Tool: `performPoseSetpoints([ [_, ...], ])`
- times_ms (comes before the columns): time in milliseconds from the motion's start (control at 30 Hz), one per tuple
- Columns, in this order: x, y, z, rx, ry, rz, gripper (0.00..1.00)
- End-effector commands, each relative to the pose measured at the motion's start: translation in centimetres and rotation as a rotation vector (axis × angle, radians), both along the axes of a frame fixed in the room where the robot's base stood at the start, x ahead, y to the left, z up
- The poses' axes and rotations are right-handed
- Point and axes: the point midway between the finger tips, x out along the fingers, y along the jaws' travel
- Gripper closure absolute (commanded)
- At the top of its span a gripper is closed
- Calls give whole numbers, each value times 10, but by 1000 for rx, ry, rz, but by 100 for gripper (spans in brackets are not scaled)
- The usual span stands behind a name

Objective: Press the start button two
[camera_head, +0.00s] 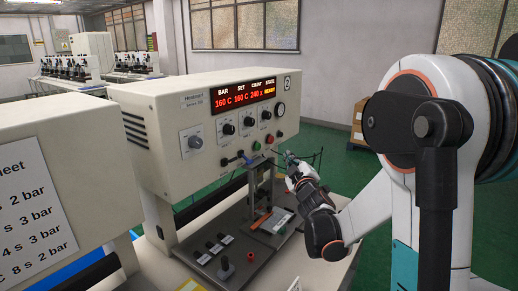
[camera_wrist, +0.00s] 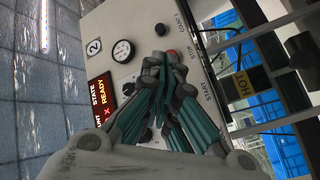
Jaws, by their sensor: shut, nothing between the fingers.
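The machine marked 2 (camera_head: 287,82) is a cream box with a red display whose state reads READY. Its green button (camera_head: 257,145) and red button (camera_head: 269,139) sit low on the front panel. My gripper (camera_head: 289,156) is just to the right of the green button, in front of the panel's lower right part. In the wrist view my gripper (camera_wrist: 163,58) is shut and empty, its fingertips overlapping the panel next to the red button (camera_wrist: 171,53). A START label (camera_wrist: 208,92) shows beside the fingers; the green button is hidden there. Contact with the panel cannot be told.
Below the box are a press base with a red-topped knob (camera_head: 250,257) and small labelled switches (camera_head: 218,246). Another cream machine with a printed sheet (camera_head: 30,210) stands at left. A HOT sign (camera_wrist: 242,85) shows in the wrist view.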

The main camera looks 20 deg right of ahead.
Motion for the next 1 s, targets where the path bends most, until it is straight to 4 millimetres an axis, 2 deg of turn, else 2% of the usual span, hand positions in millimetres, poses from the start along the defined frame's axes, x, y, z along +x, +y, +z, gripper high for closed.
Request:
performPoseSetpoints([
  [267,4,3,1,2,-1,1,100],
  [1000,41,27,1,3,-1,1,100],
])
